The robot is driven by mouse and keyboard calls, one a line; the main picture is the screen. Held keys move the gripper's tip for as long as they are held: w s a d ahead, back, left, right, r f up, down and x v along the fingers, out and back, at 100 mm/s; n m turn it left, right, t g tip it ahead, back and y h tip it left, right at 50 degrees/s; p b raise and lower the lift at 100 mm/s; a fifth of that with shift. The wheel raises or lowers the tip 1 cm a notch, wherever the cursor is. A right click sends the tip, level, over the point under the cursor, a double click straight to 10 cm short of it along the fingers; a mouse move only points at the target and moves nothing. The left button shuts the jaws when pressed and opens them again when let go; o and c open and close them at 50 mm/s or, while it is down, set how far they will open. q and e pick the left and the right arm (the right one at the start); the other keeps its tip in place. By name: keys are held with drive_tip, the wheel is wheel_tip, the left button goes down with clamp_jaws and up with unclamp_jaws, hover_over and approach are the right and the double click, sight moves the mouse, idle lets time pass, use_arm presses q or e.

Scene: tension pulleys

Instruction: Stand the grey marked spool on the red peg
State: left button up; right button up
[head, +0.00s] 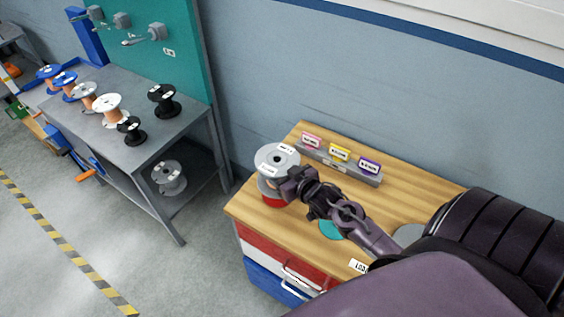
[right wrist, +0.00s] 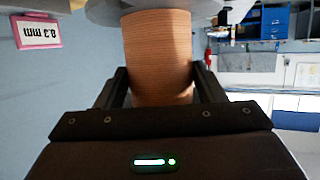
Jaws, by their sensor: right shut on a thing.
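The grey marked spool (head: 277,157) has grey flanges, a white label on its top and a copper-coloured winding (right wrist: 158,55). It is upright at the left end of the wooden worktop. My right gripper (head: 292,188) is shut on its winding from the right; the two fingers flank the winding in the right wrist view (right wrist: 162,92). A red round base (head: 272,202) shows directly under the spool. The red peg itself is hidden by the spool, and I cannot tell whether the spool is around it or above it. My left gripper is not in view.
Behind the spool is a grey rail (head: 340,166) with pink, yellow and purple labels. A teal disc (head: 332,230) and a grey disc (head: 408,235) lie on the wooden worktop (head: 250,208). A grey table (head: 150,92) with several spools stands at the left.

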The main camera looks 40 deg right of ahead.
drive_tip(key=shift+w+f+b, duration=0.1)
drive_tip(key=shift+f+b, duration=0.4)
drive_tip(key=shift+f, duration=0.4)
drive_tip(key=shift+p, duration=0.3)
drive_tip(key=shift+f, duration=0.15)
idle(0.5)
drive_tip(key=shift+f+b, duration=0.85)
drive_tip(key=shift+f, duration=0.55)
drive_tip(key=shift+f, duration=0.2)
idle(0.5)
drive_tip(key=shift+f, duration=0.55)
drive_tip(key=shift+f+b, duration=0.15)
drive_tip(key=shift+b, duration=0.15)
